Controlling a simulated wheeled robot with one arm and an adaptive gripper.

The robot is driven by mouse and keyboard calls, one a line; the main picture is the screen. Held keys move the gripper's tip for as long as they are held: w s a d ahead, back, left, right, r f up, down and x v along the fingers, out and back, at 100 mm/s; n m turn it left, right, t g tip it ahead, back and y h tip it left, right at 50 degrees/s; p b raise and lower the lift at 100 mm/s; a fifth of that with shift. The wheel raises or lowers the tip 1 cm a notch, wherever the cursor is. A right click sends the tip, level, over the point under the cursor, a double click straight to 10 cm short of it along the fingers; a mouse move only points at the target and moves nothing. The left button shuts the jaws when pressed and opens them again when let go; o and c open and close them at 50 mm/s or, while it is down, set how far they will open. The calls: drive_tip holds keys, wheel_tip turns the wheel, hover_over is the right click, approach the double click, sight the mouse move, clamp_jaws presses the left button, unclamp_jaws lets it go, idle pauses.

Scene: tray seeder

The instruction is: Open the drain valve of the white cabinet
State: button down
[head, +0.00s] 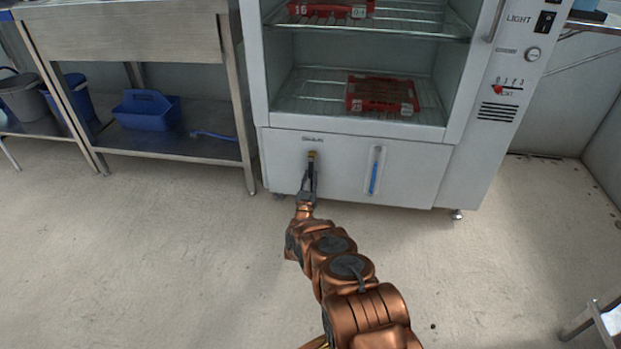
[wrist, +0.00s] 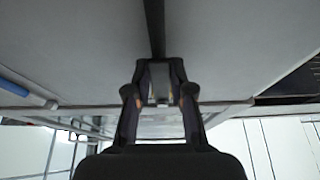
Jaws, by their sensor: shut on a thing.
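The white cabinet (head: 410,180) stands with its upper compartment showing wire racks. On its lower front panel is the drain valve (head: 311,155), a small brass-coloured fitting below a short dark label. My gripper (head: 310,172) reaches up to it from below and is shut on the valve. In the wrist view my gripper (wrist: 160,93) has a finger on each side of a greyish metal part of the drain valve (wrist: 160,78). The fingers cover much of the valve, so I cannot tell its exact angle.
A blue level gauge (head: 375,172) is to the right of the valve on the same panel. Red trays (head: 382,95) sit on the racks. A steel table (head: 130,50) with a blue caddy (head: 146,110) on its shelf stands at left. The floor in front is mostly clear.

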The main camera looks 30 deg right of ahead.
drive_tip(key=shift+w+r, duration=0.1)
drive_tip(key=c, duration=1)
unclamp_jaws()
drive_tip(key=v, duration=1.2)
drive_tip(key=shift+w, duration=0.1)
